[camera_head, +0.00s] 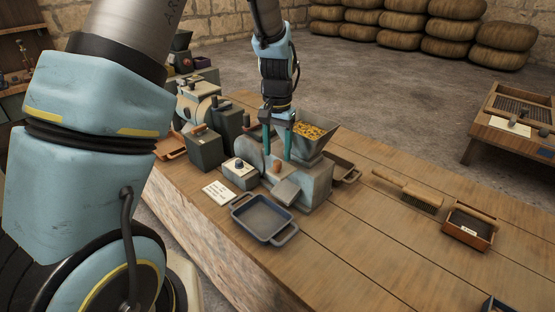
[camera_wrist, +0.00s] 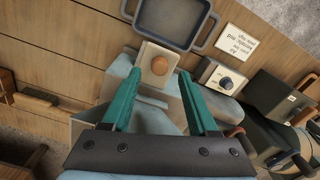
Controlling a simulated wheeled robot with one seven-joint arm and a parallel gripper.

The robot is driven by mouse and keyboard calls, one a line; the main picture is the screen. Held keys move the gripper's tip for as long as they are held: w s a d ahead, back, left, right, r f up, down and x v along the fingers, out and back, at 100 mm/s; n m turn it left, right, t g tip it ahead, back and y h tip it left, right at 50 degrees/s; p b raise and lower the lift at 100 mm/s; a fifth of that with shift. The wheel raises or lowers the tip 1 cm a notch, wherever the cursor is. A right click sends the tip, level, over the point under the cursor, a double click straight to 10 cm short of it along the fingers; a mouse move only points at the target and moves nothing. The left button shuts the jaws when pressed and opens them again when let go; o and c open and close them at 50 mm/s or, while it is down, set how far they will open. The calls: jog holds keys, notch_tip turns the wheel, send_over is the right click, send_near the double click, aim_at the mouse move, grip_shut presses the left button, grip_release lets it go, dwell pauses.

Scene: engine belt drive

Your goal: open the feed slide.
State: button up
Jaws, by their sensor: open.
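A grey mill (camera_head: 315,185) stands on the wooden bench with a hopper (camera_head: 326,143) of yellow grain on top. A round orange-brown knob (camera_head: 277,167) sits on the mill's front; in the wrist view the knob (camera_wrist: 159,65) is on a pale plate (camera_wrist: 151,84), which looks like the feed slide. My gripper (camera_head: 277,154) points down at the mill with its teal fingers apart. In the wrist view my gripper (camera_wrist: 160,76) is open and empty, with the knob between and just beyond the fingertips. I cannot tell whether the fingers touch it.
A blue-grey tray (camera_head: 263,236) lies in front of the mill; a dial box (camera_head: 240,174) and a written card (camera_head: 217,192) are beside it. Dark machines (camera_head: 204,150) crowd the left. A brush (camera_head: 421,199) and small wooden box (camera_head: 468,227) lie right, with bare bench between.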

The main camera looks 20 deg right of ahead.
aim_at(277, 161)
notch_tip(277, 161, up, 8)
jog(key=b, duration=0.1)
jog(key=shift+f+b, duration=0.15)
jog(key=shift+b, duration=0.25)
jog(key=s+a+f+n, duration=0.1)
jog(key=s+a+n, duration=0.3)
jog(key=a, duration=1)
jog(key=s+a+f+n+t, duration=0.1)
jog(key=s+a+n, duration=0.2)
jog(key=a, duration=1)
jog(key=shift+s+a+f+n+t, duration=0.2)
jog(key=shift+s+a+n+t, duration=0.1)
jog(key=shift+s+a+n, duration=0.15)
